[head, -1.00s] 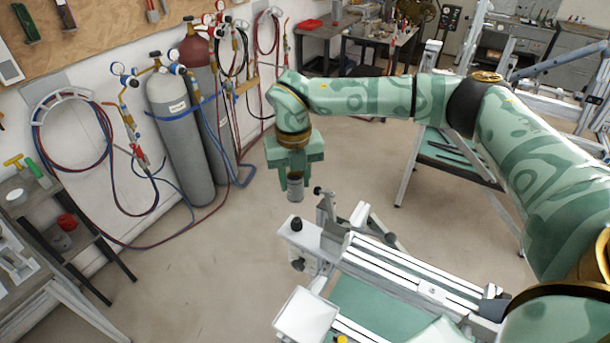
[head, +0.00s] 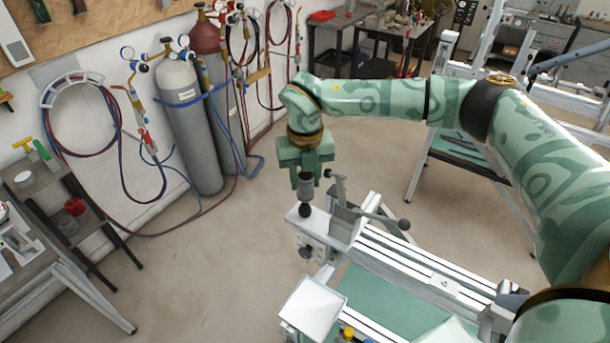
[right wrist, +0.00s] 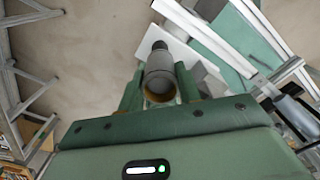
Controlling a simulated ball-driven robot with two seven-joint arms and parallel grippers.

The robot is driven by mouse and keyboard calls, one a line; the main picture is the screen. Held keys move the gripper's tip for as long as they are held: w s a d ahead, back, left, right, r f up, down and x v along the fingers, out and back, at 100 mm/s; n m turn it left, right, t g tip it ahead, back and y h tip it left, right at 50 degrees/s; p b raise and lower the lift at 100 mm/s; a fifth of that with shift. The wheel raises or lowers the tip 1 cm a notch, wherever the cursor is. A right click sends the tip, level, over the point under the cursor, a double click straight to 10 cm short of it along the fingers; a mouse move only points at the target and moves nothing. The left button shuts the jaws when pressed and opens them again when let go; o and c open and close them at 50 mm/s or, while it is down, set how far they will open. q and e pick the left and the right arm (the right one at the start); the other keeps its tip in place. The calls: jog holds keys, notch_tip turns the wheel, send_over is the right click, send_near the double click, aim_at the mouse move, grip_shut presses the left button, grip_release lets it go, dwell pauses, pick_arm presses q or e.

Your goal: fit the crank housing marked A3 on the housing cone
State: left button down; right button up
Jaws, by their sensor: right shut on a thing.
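The crank housing (head: 306,187) is a small grey cylinder. Its A3 mark cannot be read. My right gripper (head: 306,176) is shut on it and holds it upright, pointing down. The housing cone (head: 305,210) is a dark rounded piece on the white left end of the frame jig, directly below the housing in the head view. The housing's lower end overlaps or nearly meets the cone; I cannot tell if they touch. In the right wrist view the housing (right wrist: 160,78) sits between the fingers, with the dark cone (right wrist: 160,45) just past its far end. My left gripper is not in view.
The jig's rails (head: 400,262) run to the lower right, with a lever and clamp (head: 340,205) close right of the cone. A white square plate (head: 312,308) stands in front. Gas cylinders (head: 190,125) stand by the wall. The floor left of the jig is clear.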

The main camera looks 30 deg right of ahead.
aim_at(305, 204)
dwell(0.3)
jog(key=shift+f, duration=0.1)
jog(key=shift+f+b, duration=1.65)
jog(key=shift+f, duration=1.3)
jog(key=o, duration=1.1)
jog(key=shift+r, duration=0.15)
notch_tip(305, 204, up, 16)
jog(key=shift+r+b, duration=0.1)
jog(key=shift+b, duration=0.35)
